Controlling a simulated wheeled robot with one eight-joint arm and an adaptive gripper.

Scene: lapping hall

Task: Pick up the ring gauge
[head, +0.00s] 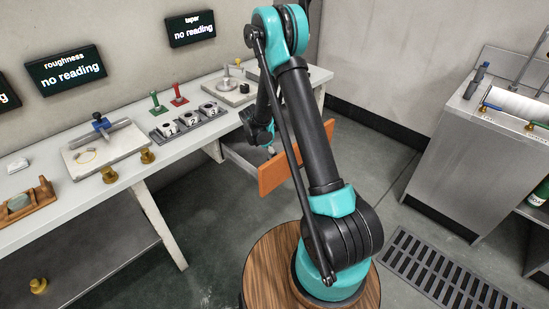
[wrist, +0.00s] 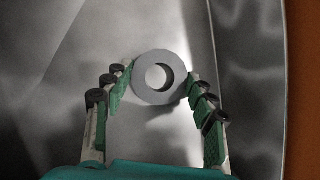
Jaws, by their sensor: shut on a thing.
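The ring gauge (wrist: 142,86) is a grey ring with a round hole, seen in the wrist view. My gripper (wrist: 160,80) is shut on it, with the green-padded fingers touching its left and right sides. A metal drawer floor (wrist: 245,70) shows behind the ring; I cannot tell whether the ring touches it. The ring does not show there.
A steel sink cabinet (head: 465,160) stands at right. Floor between is clear.

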